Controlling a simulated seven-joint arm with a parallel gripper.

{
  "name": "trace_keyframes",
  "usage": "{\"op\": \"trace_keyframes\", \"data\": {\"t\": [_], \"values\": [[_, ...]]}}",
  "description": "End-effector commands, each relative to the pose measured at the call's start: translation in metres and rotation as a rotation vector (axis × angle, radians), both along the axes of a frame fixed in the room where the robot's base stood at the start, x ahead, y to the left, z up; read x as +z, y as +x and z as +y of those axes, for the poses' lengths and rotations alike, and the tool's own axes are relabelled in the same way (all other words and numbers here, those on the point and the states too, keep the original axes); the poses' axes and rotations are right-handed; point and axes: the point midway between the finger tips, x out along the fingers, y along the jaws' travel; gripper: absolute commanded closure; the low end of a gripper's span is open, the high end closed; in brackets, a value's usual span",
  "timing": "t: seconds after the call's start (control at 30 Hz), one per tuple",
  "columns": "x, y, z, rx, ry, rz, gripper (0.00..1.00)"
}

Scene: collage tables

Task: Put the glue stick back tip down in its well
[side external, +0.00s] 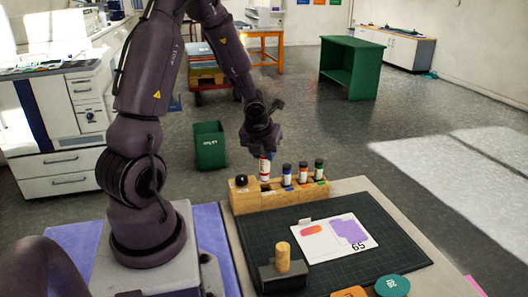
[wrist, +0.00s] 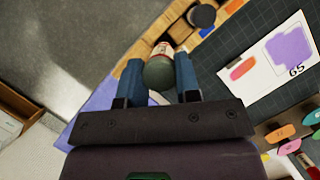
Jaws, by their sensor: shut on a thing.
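The glue stick (side external: 265,170), white with a red label, hangs roughly upright from my gripper (side external: 263,153) above the wooden rack (side external: 245,204). My gripper is shut on it. In the wrist view the stick's dark rounded end (wrist: 159,74) shows between the blue fingers of my gripper (wrist: 160,66), with a white and red part beyond it. The rack (wrist: 181,22) lies just past the stick. The stick's lower end is close to the rack's top; I cannot tell whether it is inside a well.
Bottles with blue (side external: 287,176), red (side external: 303,174) and green (side external: 319,170) labels stand in the rack beside the stick. A black knob (side external: 241,181) is at its left end. A card (side external: 318,240) lies on the dark mat (side external: 375,225); a wooden cylinder (side external: 283,257) stands nearer.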

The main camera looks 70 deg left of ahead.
Motion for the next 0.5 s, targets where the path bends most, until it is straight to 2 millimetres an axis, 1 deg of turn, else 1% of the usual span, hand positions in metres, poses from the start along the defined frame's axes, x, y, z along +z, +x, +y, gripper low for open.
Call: {"op": "trace_keyframes", "data": {"t": [0.33, 0.5], "values": [[-0.0005, 0.0002, 0.0, 0.0, 0.0, 0.0, 0.91], [-0.0054, 0.0006, -0.0004, -0.001, 0.0, 0.0, 0.91]]}}
